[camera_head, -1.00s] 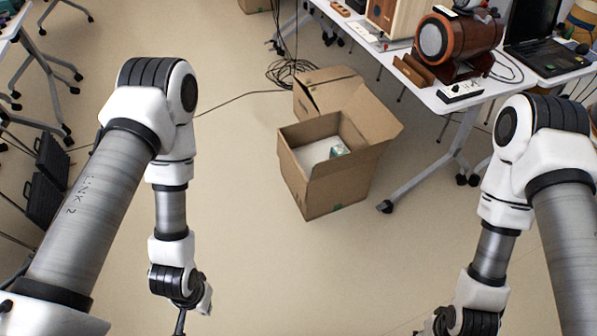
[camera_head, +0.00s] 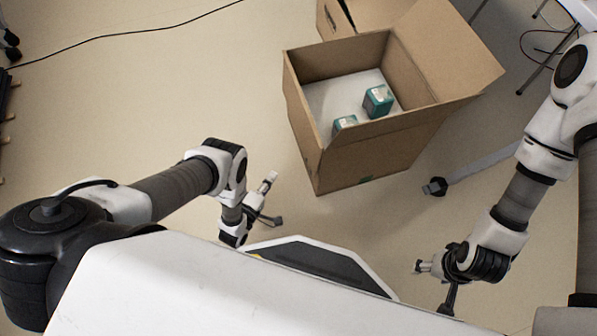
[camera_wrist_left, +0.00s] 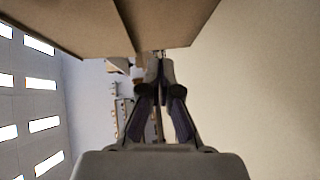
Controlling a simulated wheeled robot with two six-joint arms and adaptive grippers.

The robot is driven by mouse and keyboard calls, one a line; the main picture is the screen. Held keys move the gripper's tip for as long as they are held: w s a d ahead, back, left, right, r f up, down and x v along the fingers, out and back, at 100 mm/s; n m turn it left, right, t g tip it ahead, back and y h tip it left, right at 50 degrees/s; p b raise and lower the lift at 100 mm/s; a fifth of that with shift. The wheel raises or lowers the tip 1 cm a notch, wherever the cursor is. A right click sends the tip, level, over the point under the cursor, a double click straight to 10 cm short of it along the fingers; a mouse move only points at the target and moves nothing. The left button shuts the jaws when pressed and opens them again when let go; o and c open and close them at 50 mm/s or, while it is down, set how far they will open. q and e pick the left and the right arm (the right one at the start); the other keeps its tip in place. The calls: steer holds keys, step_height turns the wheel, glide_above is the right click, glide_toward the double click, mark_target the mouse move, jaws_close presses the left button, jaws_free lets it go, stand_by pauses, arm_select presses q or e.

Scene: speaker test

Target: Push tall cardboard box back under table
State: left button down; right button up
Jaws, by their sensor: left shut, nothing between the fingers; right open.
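The tall cardboard box (camera_head: 375,155) stands open-topped on the floor, upright, with flaps spread. Inside are a white surface and teal small boxes (camera_head: 378,101). My left gripper (camera_head: 272,198) is in front of the box's left near corner, low and apart from it in the head view. It is shut and empty. In the left wrist view its fingers (camera_wrist_left: 157,75) come together below brown cardboard (camera_wrist_left: 175,20), which fills the top of the picture. My right gripper (camera_head: 432,288) is open and empty, in front of the box's right side. The table (camera_head: 582,10) shows only at the top right corner.
A grey table leg (camera_head: 480,168) with a black caster (camera_head: 435,187) stands right of the box. A black cable (camera_head: 130,38) lies on the floor at upper left. The floor left of the box is clear.

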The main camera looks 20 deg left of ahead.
arm_select(q)
steer(key=w+d+f+n+t+b, duration=0.1)
steer(key=w+d+b, duration=0.4)
steer(key=w, duration=0.6)
steer(key=shift+d+f, duration=0.25)
steer(key=shift+d, duration=0.05)
arm_select(e)
step_height(320, 180, down, 7)
arm_select(q)
steer(key=shift+h, duration=0.3)
arm_select(e)
steer(key=shift+r, duration=0.1)
arm_select(q)
steer(key=shift+w, duration=0.1)
